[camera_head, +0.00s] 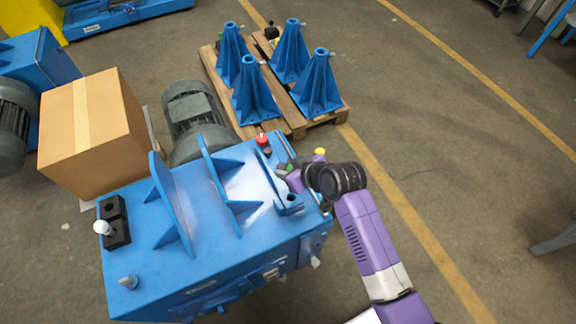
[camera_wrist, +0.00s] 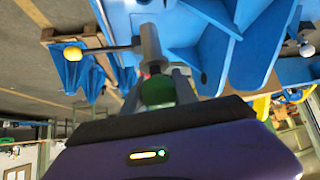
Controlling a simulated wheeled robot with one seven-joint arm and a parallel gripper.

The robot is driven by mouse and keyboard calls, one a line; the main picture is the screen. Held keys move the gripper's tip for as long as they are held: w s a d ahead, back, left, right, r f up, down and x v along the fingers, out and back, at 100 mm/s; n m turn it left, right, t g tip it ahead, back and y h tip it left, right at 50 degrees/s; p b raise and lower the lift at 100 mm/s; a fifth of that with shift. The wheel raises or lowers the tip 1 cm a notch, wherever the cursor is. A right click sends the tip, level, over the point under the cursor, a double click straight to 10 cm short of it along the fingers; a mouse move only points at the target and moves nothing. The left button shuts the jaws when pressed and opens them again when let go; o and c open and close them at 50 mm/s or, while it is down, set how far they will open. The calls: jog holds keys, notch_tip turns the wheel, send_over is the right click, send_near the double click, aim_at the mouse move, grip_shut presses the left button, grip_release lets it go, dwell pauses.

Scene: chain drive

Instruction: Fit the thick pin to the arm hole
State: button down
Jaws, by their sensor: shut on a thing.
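My gripper (camera_head: 293,176) is at the right end of the blue machine. In the wrist view, its fingers (camera_wrist: 160,92) are shut on a green-headed part of the thick pin, whose grey cylinder (camera_wrist: 150,42) points away from the wrist. The green head also shows small in the head view (camera_head: 289,168). The pin's far end meets or overlaps blue parts; contact cannot be told.
Blue stands on a pallet (camera_head: 341,115) are behind; floor is free to the right.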

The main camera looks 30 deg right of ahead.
jog(key=shift+r, duration=0.1)
jog(key=b, duration=0.4)
send_over(282, 187)
jog(key=s, duration=0.3)
jog(key=shift+w+d+f, duration=0.1)
jog(key=shift+d+f, duration=0.05)
jog(key=shift+f, duration=1.35)
jog(key=shift+w+d+f, duration=0.1)
jog(key=shift+d+f, duration=0.05)
jog(key=shift+f, duration=1.3)
jog(key=shift+f+b, duration=2.15)
jog(key=shift+f, duration=1.2)
jog(key=shift+s+r, duration=0.1)
jog(key=shift+r, duration=0.05)
jog(key=shift+r+p, duration=2.65)
jog(key=shift+r, duration=0.2)
